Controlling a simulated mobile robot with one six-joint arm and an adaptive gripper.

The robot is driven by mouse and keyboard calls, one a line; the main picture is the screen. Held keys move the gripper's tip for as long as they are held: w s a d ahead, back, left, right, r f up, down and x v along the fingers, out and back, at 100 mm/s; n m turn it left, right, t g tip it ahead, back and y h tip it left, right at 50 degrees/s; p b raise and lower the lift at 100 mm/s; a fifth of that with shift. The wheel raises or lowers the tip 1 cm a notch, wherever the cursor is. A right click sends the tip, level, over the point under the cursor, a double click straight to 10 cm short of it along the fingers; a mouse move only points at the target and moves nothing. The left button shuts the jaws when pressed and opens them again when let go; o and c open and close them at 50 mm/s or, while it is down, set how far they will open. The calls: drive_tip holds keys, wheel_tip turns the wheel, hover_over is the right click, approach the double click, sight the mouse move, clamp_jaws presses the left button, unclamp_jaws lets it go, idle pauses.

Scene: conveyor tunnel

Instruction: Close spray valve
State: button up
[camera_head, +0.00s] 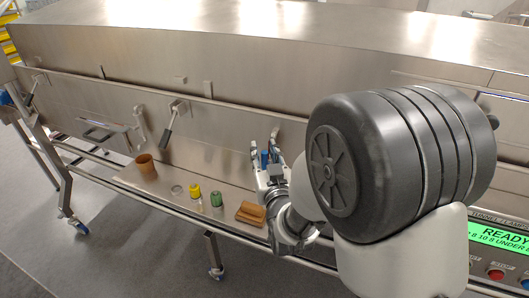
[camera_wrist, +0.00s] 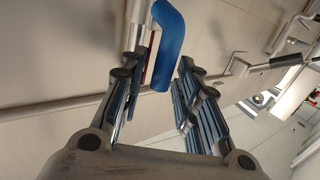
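The spray valve's blue lever handle (camera_wrist: 170,45) hangs from a pipe on the metal wall in the wrist view. In the head view, a small blue part (camera_head: 264,159) shows between my gripper's fingers. My gripper (camera_head: 264,143) is open, with its fingers pointing up along the front of the tunnel. In the wrist view, my gripper (camera_wrist: 160,62) has one finger on each side of the blue handle, with a clear gap on the right. I cannot tell whether the left finger touches it. The valve body is mostly out of view.
A shelf below the tunnel holds a brown cup (camera_head: 145,168), a clear jar (camera_head: 177,191), a yellow-topped bottle (camera_head: 196,192), a green-topped jar (camera_head: 216,200) and a brown block (camera_head: 251,213). A black-handled latch (camera_head: 168,128) is on the wall. A control panel (camera_head: 500,242) stands right.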

clamp_jaws()
drive_tip(key=shift+w+a+r, duration=0.1)
drive_tip(key=shift+a, duration=0.05)
idle(0.5)
drive_tip(key=w+a+f+n+g+h+p, duration=0.3)
drive_tip(key=a+f+n+g+h+p, duration=0.3)
drive_tip(key=p, duration=2)
drive_tip(key=shift+a+f+n+g+h, duration=0.4)
drive_tip(key=shift+a+f+n+h, duration=0.95)
drive_tip(key=shift+n, duration=1.25)
drive_tip(key=shift+d+f, duration=0.3)
drive_tip(key=shift+d, duration=0.05)
